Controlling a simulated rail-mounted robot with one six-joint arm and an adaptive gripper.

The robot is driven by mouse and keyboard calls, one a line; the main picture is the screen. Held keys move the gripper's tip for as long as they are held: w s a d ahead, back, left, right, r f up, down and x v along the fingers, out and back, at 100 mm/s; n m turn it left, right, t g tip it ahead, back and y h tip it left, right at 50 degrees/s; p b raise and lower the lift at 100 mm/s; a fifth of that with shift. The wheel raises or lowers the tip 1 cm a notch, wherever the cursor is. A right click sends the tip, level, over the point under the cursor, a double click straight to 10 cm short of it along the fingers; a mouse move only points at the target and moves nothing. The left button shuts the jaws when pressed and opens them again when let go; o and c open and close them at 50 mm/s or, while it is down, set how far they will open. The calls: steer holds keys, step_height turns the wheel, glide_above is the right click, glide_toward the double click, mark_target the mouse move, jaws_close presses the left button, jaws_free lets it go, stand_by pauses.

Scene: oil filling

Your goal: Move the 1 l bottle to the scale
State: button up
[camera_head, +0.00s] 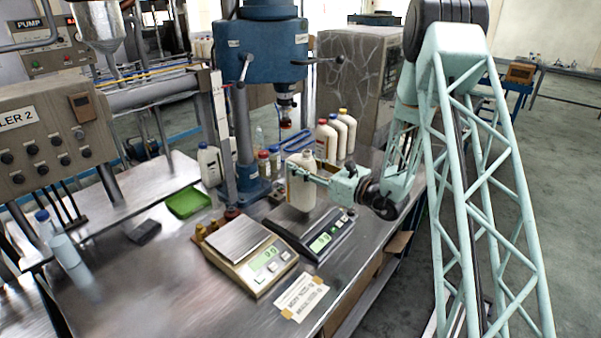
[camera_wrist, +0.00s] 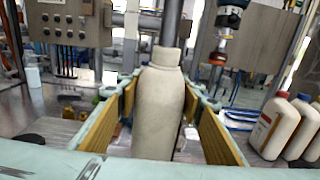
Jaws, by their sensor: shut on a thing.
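A cream-white bottle (camera_head: 301,192) stands upright between the fingers of my gripper (camera_head: 300,174), which is shut on it. In the wrist view the bottle (camera_wrist: 158,112) is in the middle, with a finger pad on each side. Its base is at the back of a dark scale (camera_head: 325,238) with a lit green display. I cannot tell whether the base touches the scale's plate. A second, beige scale (camera_head: 237,238) with an empty plate and a lit display stands to the left and nearer.
Several white bottles with coloured caps (camera_head: 337,134) stand behind the gripper; some show at right in the wrist view (camera_wrist: 280,125). A blue drill press (camera_head: 262,42) rises behind. A green tray (camera_head: 188,202) and a paper label (camera_head: 301,297) lie on the metal table.

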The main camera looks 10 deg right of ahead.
steer(key=shift+f, duration=1.4)
steer(key=shift+f+b, duration=0.15)
steer(key=shift+b, duration=0.15)
steer(key=o, duration=1.6)
steer(key=shift+o, duration=0.2)
steer(key=v, duration=1.2)
steer(key=shift+p, duration=0.4)
